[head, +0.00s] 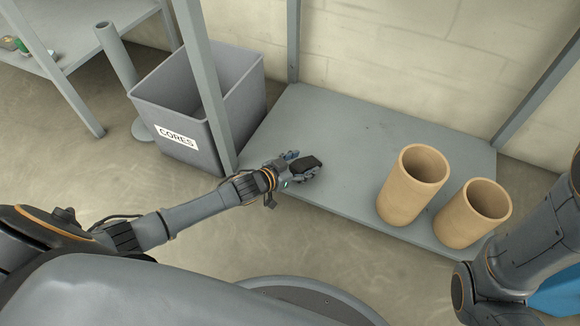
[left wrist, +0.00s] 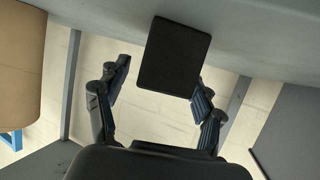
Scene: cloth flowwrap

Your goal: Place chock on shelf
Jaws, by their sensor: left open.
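The chock, a small black block (head: 308,162), is at the near left part of the low grey shelf (head: 350,125). My left gripper (head: 301,166) is open, with its fingers on either side of the chock. In the left wrist view the chock (left wrist: 173,52) shows as a dark slab between and just beyond the open fingers (left wrist: 160,75), against the grey shelf surface (left wrist: 255,35). It overlaps one fingertip there. I cannot tell whether it touches the fingers or the shelf. My right arm shows at the right, but its gripper is out of view.
Two tan hollow cylinders (head: 402,196) (head: 462,222) stand on the shelf's right side. A grey bin labelled CORES (head: 178,140) stands left of the shelf, behind a grey upright post (head: 205,85). The shelf's middle and back are clear.

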